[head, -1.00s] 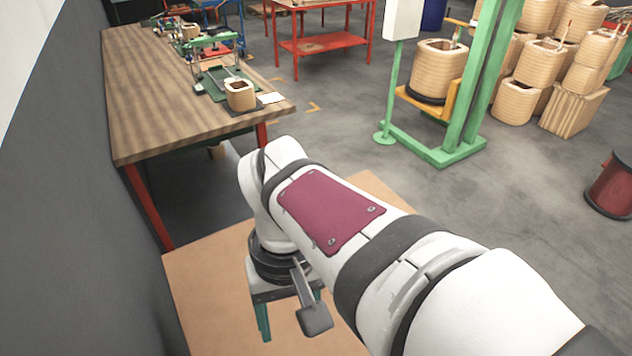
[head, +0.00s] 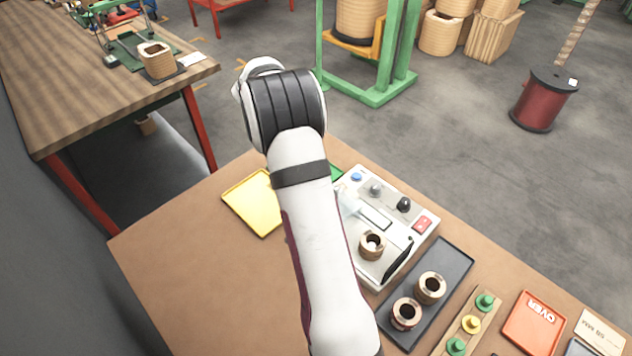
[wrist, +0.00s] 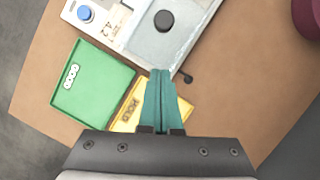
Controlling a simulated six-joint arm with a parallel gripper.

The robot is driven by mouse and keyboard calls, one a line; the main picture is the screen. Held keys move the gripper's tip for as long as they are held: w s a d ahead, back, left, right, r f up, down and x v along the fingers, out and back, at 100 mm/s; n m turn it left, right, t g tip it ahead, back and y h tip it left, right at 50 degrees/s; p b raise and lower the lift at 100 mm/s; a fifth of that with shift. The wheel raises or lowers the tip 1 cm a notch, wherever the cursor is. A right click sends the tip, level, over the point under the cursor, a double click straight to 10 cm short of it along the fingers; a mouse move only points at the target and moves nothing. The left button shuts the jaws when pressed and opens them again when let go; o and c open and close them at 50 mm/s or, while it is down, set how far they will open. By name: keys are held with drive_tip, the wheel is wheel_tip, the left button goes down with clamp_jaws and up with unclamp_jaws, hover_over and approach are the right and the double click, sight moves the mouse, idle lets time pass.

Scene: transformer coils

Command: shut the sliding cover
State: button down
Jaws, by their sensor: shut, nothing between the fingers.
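The sliding cover (wrist: 178,48) is a pale, see-through plate with a round black knob (wrist: 164,21), at the top of the wrist view. In the head view, a pale clear piece that looks like the cover (head: 348,200) shows beside my arm, at the left of the white tester (head: 424,238); most of it is hidden. A wooden coil (head: 372,245) sits on the tester and looks uncovered. My gripper (wrist: 161,72) is shut and empty. Its fingertips show just below the knob in the picture; their height is unclear. My arm hides the gripper in the head view.
A green tray (wrist: 93,87) and a yellow tray (wrist: 127,112) lie by the tester. The table's left (head: 200,265) is clear.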

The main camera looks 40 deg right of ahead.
drive_tip(key=shift+s+d+f, duration=0.1)
drive_tip(key=shift+s+d, duration=0.2)
drive_tip(key=shift+s, duration=0.3)
drive_tip(key=shift+s+d+f, duration=0.1)
drive_tip(key=shift+s+d, duration=0.2)
drive_tip(key=shift+s, duration=0.3)
drive_tip(key=shift+s+d, duration=0.3)
drive_tip(key=shift+s, duration=0.3)
drive_tip(key=shift+s, duration=0.4)
drive_tip(key=s, duration=1.3)
drive_tip(key=shift+s, duration=0.1)
